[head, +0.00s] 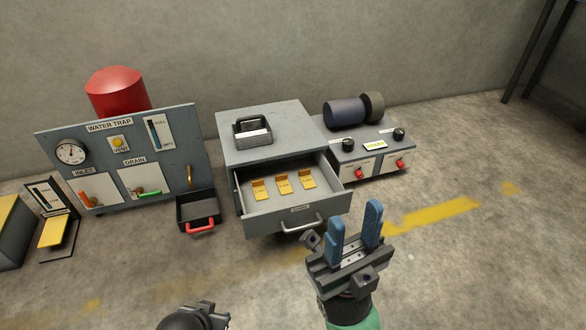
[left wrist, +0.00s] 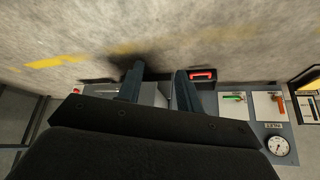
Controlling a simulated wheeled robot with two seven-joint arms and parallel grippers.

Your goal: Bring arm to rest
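My right gripper (head: 356,216) is in front of the open drawer, to its lower right in the head view. Its two blue fingers stand apart with nothing between them. My left gripper shows only as a dark part at the bottom edge of the head view. In the left wrist view its two fingers (left wrist: 158,82) are spread, with no object between them. The drawer (head: 258,224) is pulled out of a grey cabinet (head: 270,148) and holds three yellow pieces (head: 283,184). Neither gripper appears to touch anything.
A water trap panel (head: 130,147) stands at left, with a red tank (head: 117,92) behind it. A dark tray (head: 197,208) with a red handle sits beside the drawer. A box with red knobs (head: 372,158) carries a dark cylinder (head: 344,112). Floor at right is clear.

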